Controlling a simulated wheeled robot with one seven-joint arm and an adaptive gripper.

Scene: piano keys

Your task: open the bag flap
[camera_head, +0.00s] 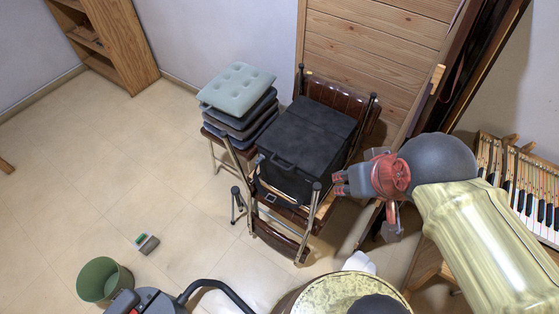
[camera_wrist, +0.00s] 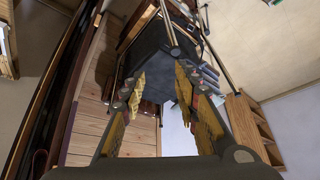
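A black boxy bag (camera_head: 308,135) with a flat lid flap and a front handle (camera_head: 285,161) sits on a folded chair frame in the middle of the head view. My gripper (camera_head: 338,183) is to the right of the bag, its fingers pointing left toward the bag's right side. In the wrist view the dark bag (camera_wrist: 158,52) shows beyond and between my fingers. My gripper (camera_wrist: 160,88) is open there, with nothing between the fingertips. The flap looks closed. I cannot tell whether a fingertip touches the bag.
Metal chair legs (camera_head: 307,232) stand around the bag. Stacked cushioned stools (camera_head: 236,87) are on its left. A wooden panel (camera_head: 370,45) is behind, and piano keys (camera_head: 530,200) are at the right. A green bin (camera_head: 103,280) stands on open floor at the lower left.

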